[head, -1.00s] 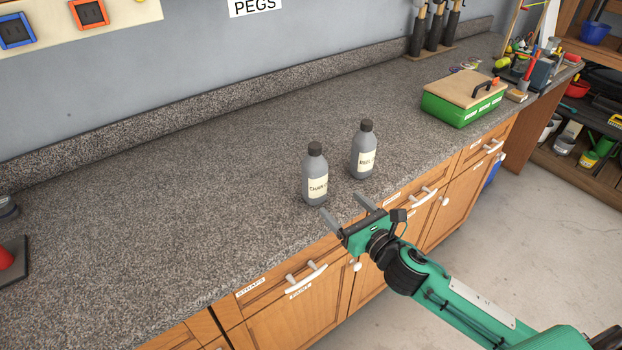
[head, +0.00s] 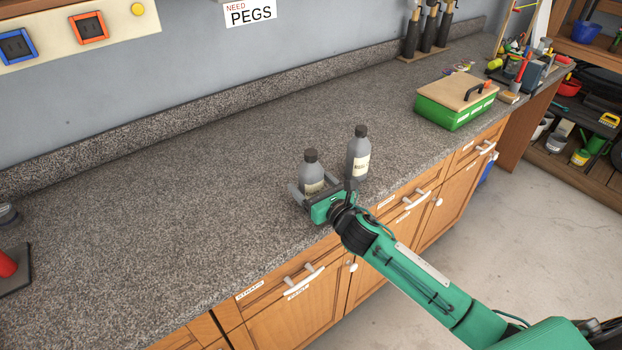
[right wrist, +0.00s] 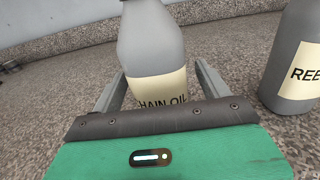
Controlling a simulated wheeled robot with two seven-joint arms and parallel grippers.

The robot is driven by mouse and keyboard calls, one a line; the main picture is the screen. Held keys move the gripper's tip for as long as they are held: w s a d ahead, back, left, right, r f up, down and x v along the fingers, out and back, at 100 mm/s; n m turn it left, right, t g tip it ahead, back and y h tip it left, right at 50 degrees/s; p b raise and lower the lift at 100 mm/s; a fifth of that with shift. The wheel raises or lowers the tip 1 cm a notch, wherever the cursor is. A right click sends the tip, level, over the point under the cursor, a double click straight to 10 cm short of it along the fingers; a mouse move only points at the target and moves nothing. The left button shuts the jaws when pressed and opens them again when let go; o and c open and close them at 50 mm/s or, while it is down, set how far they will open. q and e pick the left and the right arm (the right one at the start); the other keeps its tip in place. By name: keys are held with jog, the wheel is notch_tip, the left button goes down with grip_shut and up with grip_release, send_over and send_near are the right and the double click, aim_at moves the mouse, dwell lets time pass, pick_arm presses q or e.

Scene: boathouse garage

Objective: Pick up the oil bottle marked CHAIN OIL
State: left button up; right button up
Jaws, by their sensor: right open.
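The CHAIN OIL bottle (head: 310,170) is grey with a dark cap and a cream label, upright on the counter. In the right wrist view the bottle (right wrist: 155,55) stands between my fingers, its label reading "HAIN OIL". My right gripper (head: 312,187) is open, with one finger on each side of the bottle; small gaps show beside it. The palm hides its lower part. A second similar grey bottle (head: 357,150) stands upright just to the right. It also shows in the right wrist view (right wrist: 292,55), its label partly cut off. My left gripper is not in view.
The speckled counter (head: 180,190) is clear to the left and behind. A green box with a wooden lid (head: 455,105) stands farther right. Drawers with handles (head: 305,277) lie below the front edge. A red object (head: 7,264) is at far left.

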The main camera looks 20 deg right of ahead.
jog(key=shift+x, duration=1.05)
jog(key=c, duration=1.3)
